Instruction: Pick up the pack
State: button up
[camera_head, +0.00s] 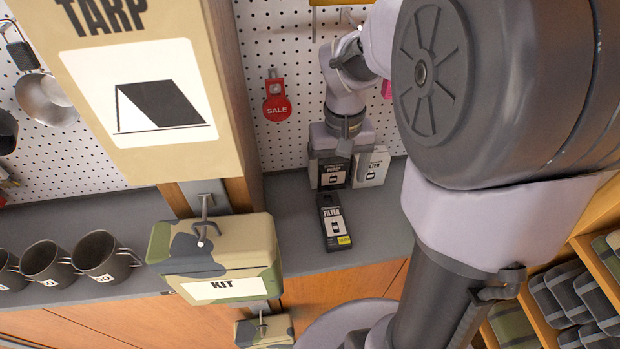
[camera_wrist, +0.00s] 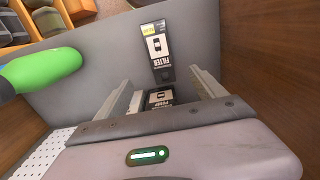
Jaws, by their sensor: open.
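Several small packs stand or lie on the grey shelf (camera_head: 290,215). A black pack lettered PUMP (camera_head: 331,176) stands near the pegboard, with a white FILTER pack (camera_head: 373,168) beside it on the right. A black FILTER pack with a yellow label (camera_head: 335,222) lies nearer the front edge. My gripper (camera_head: 337,160) is over the PUMP pack, pointing down. In the wrist view my open gripper (camera_wrist: 161,80) has its fingers either side of the PUMP pack (camera_wrist: 160,98), partly hidden by the gripper body. The FILTER pack (camera_wrist: 157,55) lies beyond the fingertips. I cannot tell whether the fingers touch anything.
A hanging camouflage KIT box (camera_head: 225,262) and a large TARP box (camera_head: 140,90) are at the left. Grey mugs (camera_head: 98,257) stand at the far left. A red SALE tag (camera_head: 277,104) hangs on the pegboard. A rounded green object (camera_wrist: 42,70) is close in the wrist view.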

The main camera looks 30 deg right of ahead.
jog(key=b, duration=0.4)
send_over(334, 221)
jog(key=f, duration=0.9)
jog(key=shift+w+d+f, duration=0.2)
jog(key=shift+w+f, duration=0.1)
jog(key=shift+f, duration=0.1)
jog(key=f, duration=0.1)
jog(key=f+b, duration=0.1)
jog(key=f, duration=0.1)
jog(key=f+b, duration=0.1)
jog(key=f, duration=0.1)
jog(key=shift+s+a+f, duration=0.1)
jog(key=shift+s+a, duration=0.1)
jog(key=shift+s, duration=0.1)
jog(key=c, duration=1.5)
jog(key=shift+r, duration=0.2)
